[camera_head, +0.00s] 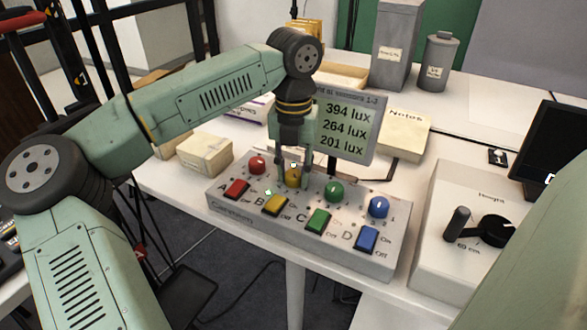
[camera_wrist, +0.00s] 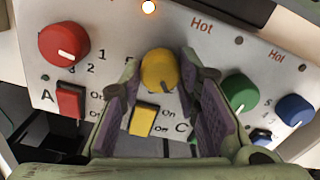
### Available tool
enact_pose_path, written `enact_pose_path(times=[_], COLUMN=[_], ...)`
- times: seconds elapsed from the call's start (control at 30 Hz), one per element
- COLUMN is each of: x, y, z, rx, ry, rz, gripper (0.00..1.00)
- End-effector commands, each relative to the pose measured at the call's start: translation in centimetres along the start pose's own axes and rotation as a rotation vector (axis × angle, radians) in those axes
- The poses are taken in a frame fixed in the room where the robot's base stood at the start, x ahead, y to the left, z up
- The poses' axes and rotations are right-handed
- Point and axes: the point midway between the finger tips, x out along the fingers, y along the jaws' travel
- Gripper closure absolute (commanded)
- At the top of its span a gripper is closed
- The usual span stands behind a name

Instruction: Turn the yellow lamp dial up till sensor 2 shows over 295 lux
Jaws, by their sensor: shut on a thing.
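The yellow dial (camera_head: 292,175) is in the back row of the control box, second from the left. My gripper (camera_head: 294,178) reaches down from above and is shut on it. In the wrist view the yellow dial (camera_wrist: 160,70) sits between the purple finger pads of my gripper (camera_wrist: 163,85). The display (camera_head: 346,128) behind the box reads 394, 264 and 201 lux from top to bottom, so the middle line shows 264 lux. The yellow switch (camera_head: 275,205) is in front of the dial.
The red dial (camera_head: 257,165) is left of the yellow one; the green dial (camera_head: 334,191) and blue dial (camera_head: 378,207) are right of it. Red, green and blue switches line the front of the control box (camera_head: 230,208). A second console (camera_head: 445,235) stands at right.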

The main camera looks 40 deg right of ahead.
Motion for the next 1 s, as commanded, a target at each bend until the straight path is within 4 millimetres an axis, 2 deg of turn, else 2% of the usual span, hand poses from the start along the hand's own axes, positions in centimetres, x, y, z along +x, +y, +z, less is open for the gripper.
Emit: enact_pose_path(times=[0.37, 1.0], x=[-0.03, -0.06], y=[-0.02, -0.07], z=[0.02, 0.03], rx=[0.122, 0.587], ry=[0.0, -0.002], rz=[0.0, -0.002], gripper=[0.98, 0.98])
